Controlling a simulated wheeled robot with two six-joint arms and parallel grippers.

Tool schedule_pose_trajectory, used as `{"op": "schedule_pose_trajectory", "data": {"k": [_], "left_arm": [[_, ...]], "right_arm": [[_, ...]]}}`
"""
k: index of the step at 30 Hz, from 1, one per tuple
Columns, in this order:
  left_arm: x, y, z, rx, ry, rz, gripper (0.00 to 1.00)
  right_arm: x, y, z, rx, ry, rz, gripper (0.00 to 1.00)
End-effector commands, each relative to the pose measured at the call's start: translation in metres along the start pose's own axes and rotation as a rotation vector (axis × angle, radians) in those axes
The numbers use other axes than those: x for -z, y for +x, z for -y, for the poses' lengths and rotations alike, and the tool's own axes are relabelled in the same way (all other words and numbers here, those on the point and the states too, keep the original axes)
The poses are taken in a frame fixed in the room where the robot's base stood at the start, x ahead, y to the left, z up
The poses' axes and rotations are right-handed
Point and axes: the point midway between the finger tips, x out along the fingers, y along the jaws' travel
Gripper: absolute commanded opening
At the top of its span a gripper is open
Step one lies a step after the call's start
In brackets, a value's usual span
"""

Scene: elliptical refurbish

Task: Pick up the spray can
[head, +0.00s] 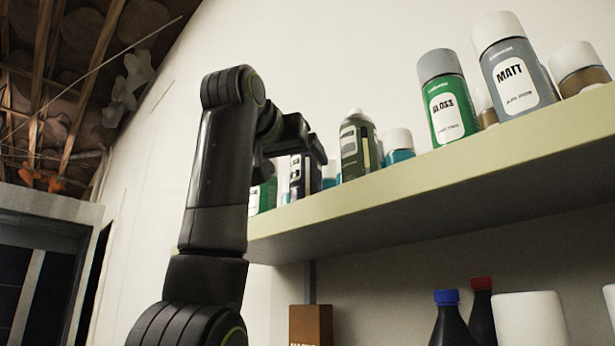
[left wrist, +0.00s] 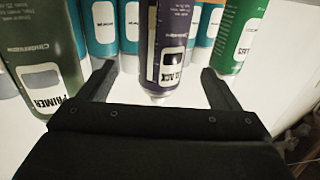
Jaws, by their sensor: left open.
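My left gripper (head: 308,142) is open and empty at the shelf (head: 420,190) in the head view. In the left wrist view its two fingers (left wrist: 158,72) point toward a dark purple spray can (left wrist: 167,45) with a white label, which stands between and just beyond the fingertips; contact cannot be told. That can (head: 304,178) is partly hidden behind the gripper in the head view. A dark green PRIMER can (head: 357,150) stands beside it; it also shows large at left in the left wrist view (left wrist: 40,60). My right gripper is not in view.
A green can (left wrist: 238,40) stands close on the other side, with blue-labelled containers (left wrist: 103,28) behind. Farther right are a green GLOSS can (head: 447,100) and a grey MATT can (head: 513,70). Dark bottles (head: 450,322) and a brown box (head: 310,325) are below the shelf.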

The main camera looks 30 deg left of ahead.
Motion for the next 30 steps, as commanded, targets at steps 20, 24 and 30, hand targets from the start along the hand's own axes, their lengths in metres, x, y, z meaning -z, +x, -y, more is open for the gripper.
{"op": "schedule_pose_trajectory", "data": {"k": [20,24,30], "left_arm": [[0.000,0.063,0.002,0.000,-0.001,0.000,0.85],[-0.001,0.064,0.002,-0.001,-0.001,-0.002,0.85],[-0.001,0.064,0.002,-0.001,-0.001,-0.002,0.74]], "right_arm": [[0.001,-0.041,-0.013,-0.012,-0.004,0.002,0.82],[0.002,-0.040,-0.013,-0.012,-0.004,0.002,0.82],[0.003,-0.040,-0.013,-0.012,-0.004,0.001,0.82]]}}
